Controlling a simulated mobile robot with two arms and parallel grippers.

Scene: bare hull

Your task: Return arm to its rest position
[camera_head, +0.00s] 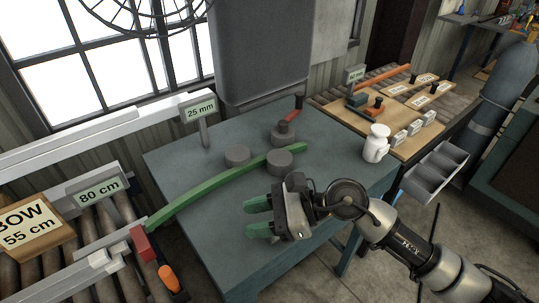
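My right gripper (258,217) is over the front of the blue-grey table, at the end of my arm (405,243) coming in from the lower right. Its two green-tipped fingers are apart, pointing left, with nothing between them. A long green strip (205,187) runs from the left rollers across the table and lies against grey round posts (280,160). The gripper is apart from the strip, on its near side. My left gripper is not in view.
The table (180,158) carries a "25 mm" sign (199,110) and a red-handled clamp (284,130). A white jar (376,143) stands at its right edge. Rollers (75,246) with an "80 cm" sign (97,191) lie left. Grey bins (435,173) hang right, near the arm.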

